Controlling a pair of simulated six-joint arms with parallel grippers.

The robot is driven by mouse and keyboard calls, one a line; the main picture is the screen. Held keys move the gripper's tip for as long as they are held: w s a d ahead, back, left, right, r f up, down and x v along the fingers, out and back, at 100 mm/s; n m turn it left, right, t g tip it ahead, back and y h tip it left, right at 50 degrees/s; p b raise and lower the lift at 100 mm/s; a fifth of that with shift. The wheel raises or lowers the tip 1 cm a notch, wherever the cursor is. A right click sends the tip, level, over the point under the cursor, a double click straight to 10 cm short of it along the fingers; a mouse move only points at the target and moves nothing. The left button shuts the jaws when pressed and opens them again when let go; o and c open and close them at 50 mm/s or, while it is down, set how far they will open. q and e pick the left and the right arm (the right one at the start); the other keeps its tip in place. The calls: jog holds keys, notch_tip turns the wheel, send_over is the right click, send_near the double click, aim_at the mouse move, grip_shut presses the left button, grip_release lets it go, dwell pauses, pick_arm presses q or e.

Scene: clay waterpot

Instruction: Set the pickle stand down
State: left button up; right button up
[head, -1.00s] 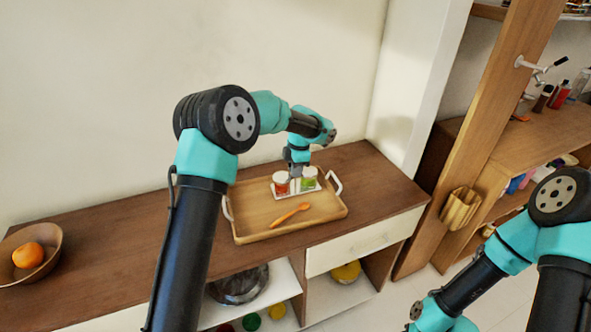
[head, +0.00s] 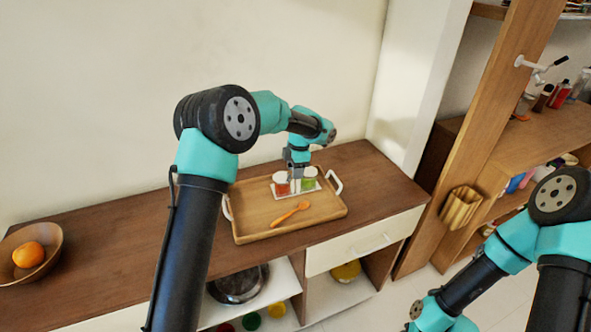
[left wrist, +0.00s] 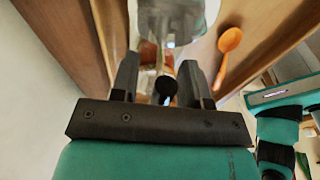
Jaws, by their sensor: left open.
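The pickle stand (head: 295,191) is a small white stand with a red jar (head: 282,184) and a green jar (head: 309,180), both white-lidded. It sits upright on the wooden tray (head: 257,229), toward the tray's back. My left gripper (head: 297,174) points down at the stand's middle, between the jars. In the left wrist view the left gripper (left wrist: 160,78) has its fingers apart, with a dark round knob (left wrist: 165,88) between them. I cannot tell whether a finger touches it. The fingers partly hide the stand there. My right gripper is not visible.
An orange spoon (head: 290,214) lies on the tray in front of the stand and also shows in the left wrist view (left wrist: 229,42). The tray has white handles (head: 334,182). A bowl (head: 45,265) with an orange stands at the far left. The counter between is clear.

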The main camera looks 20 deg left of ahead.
pick_arm(q)
jog(key=r, duration=0.8)
jog(key=d+r, duration=0.1)
jog(key=r, duration=0.3)
jog(key=shift+w+d, duration=0.1)
jog(key=shift+w, duration=0.3)
